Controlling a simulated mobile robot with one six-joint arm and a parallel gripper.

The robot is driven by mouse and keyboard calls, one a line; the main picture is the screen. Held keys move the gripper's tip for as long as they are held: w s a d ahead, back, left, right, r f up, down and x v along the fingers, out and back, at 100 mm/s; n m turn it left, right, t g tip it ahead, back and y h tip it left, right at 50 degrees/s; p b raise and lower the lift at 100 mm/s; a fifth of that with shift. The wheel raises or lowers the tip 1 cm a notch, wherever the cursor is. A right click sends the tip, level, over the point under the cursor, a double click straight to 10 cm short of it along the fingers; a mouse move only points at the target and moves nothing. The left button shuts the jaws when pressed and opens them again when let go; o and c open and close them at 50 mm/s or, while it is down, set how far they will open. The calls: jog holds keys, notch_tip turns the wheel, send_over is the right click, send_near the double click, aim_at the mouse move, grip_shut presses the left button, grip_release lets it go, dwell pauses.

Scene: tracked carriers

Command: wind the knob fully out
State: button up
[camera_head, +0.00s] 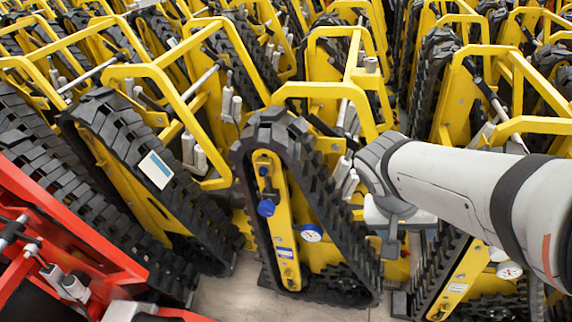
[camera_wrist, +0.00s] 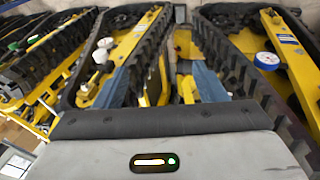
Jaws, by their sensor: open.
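A round blue knob (camera_head: 266,208) sits on the yellow side plate of the middle tracked carrier (camera_head: 285,262) in the head view. A smaller blue knob (camera_head: 263,171) is above it, and a white gauge (camera_head: 311,233) with a blue rim is to its lower right. My gripper (camera_head: 391,245) points down to the right of this carrier, well apart from the blue knob and holding nothing that I can see. Its fingertips are small and partly unclear. In the wrist view a blue-rimmed white disc (camera_wrist: 267,60) shows at upper right; I cannot tell which carrier it belongs to.
Yellow carriers with black tracks stand tightly packed all around. A red frame (camera_head: 75,240) fills the lower left. Another carrier with a white gauge (camera_head: 509,270) stands below my arm. A little bare floor (camera_head: 225,298) shows at the front.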

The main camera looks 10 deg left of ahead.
jog(key=w+a+f+t+h+b, duration=0.3)
jog(key=w+a+f+t+b, duration=0.15)
jog(key=f+b, duration=0.45)
jog(key=t+y+b, duration=0.7)
jog(key=t+b, duration=0.5)
jog(key=b, duration=0.4)
send_near(265, 212)
jog(key=w, duration=0.6)
jog(key=w+b, duration=0.1)
jog(key=w, duration=0.3)
jog(key=shift+w+d+r+b, duration=0.2)
jog(key=shift+w+d+b, duration=0.05)
jog(key=shift+w+b, duration=0.05)
jog(key=shift+c, duration=0.2)
jog(key=c, duration=1)
jog(key=shift+o, duration=0.2)
jog(key=shift+n, duration=0.3)
